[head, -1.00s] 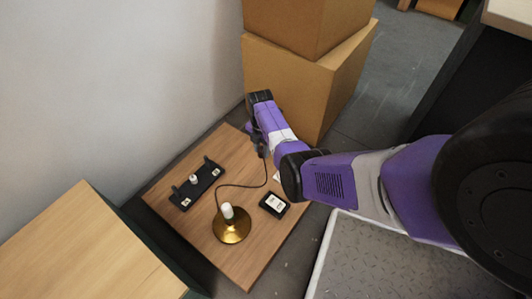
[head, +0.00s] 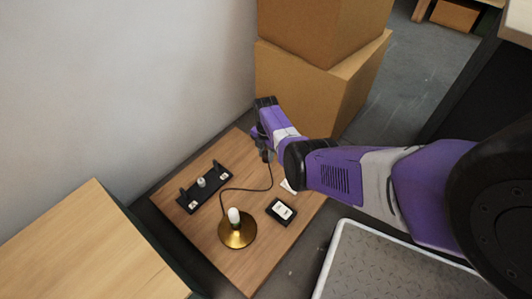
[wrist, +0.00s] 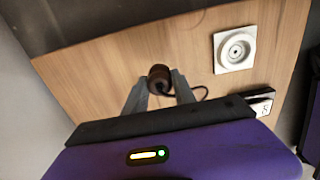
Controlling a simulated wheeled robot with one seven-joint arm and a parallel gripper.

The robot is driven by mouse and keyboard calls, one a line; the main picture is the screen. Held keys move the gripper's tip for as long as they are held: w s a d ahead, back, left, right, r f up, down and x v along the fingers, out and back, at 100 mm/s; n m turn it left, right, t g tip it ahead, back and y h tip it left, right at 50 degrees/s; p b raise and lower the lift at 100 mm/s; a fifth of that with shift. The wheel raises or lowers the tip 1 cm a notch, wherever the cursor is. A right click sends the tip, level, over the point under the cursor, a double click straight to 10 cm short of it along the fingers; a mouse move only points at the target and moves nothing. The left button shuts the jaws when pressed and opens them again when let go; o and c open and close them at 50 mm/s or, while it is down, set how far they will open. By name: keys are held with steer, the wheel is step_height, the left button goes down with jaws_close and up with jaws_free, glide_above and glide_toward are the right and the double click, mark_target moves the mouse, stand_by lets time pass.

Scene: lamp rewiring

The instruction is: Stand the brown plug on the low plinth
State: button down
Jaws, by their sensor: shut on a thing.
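The brown plug (wrist: 158,72) is a dark round piece between the two grey fingertips of my gripper (wrist: 160,80) in the wrist view. My gripper is shut on it, and a black cord (wrist: 197,92) trails from it to the right. In the head view my gripper (head: 266,153) is over the far corner of the low wooden-topped surface (head: 258,262), which seems to be the low plinth. The plug is hard to make out there. Whether it touches the wood is unclear.
A brass lamp base (head: 238,238) with a white bulb, a black holder (head: 206,187) and a small black box (head: 281,211) stand on the wood. A white square socket (wrist: 235,48) lies right of the plug. Cardboard boxes (head: 308,95) stand behind.

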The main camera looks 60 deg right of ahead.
mark_target(266, 159)
steer(key=shift+f, duration=1.6)
steer(key=c, duration=0.9)
jaws_free()
steer(key=shift+c, duration=0.2)
step_height(266, 159, up, 8)
steer(key=p, duration=0.7)
steer(key=shift+f, duration=0.15)
